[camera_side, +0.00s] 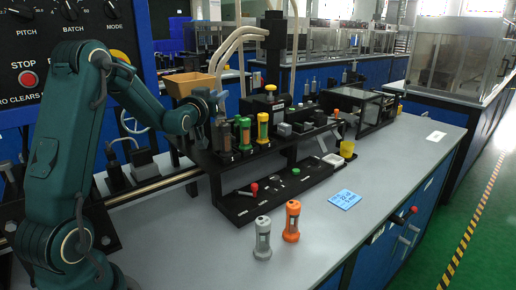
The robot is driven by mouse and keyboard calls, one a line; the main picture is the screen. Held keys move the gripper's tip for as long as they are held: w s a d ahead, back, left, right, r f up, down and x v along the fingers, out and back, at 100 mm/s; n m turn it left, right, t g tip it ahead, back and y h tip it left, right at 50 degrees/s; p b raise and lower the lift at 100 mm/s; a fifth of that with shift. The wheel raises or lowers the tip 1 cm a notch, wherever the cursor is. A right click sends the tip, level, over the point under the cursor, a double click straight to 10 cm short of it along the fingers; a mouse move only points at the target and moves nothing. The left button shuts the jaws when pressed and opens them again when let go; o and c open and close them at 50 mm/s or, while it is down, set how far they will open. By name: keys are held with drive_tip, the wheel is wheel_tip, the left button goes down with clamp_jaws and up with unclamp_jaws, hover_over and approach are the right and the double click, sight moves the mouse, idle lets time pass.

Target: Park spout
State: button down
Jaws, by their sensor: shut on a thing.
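My gripper (217,102) is at the left end of the black rack (210,160), above the row of canisters. Its fingers are small and dark here. It is shut on a small grey part, mostly hidden by the fingers, and I cannot tell for sure that this is the spout. Just below it stands a grey-brown canister (223,137); I cannot tell whether the held part touches it. A green-capped canister (244,133) and a yellow one (263,128) stand upright to its right.
A tan bin (188,84) is behind my gripper. A grey canister (262,240) and an orange canister (291,222) stand on the bench front. A blue card (345,199) lies to their right. A yellow cup (347,149) is at the rack's right. The right bench top is mostly clear.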

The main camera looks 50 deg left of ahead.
drive_tip(key=shift+s+d+r+m+t+h, duration=0.1)
drive_tip(key=shift+s+m+t+h, duration=0.1)
drive_tip(key=shift+m+t+h, duration=0.3)
drive_tip(key=shift+s+a+r+m+t+h, duration=0.1)
drive_tip(key=shift+s+m+t+h, duration=0.2)
drive_tip(key=shift+m+h, duration=0.4)
drive_tip(key=shift+s+d+r+m+t+h, duration=0.15)
drive_tip(key=shift+m+t+h, duration=0.25)
drive_tip(key=shift+h, duration=0.4)
drive_tip(key=shift+f, duration=0.15)
drive_tip(key=c, duration=0.7)
unclamp_jaws()
drive_tip(key=shift+f, duration=0.1)
drive_tip(key=shift+v, duration=2.6)
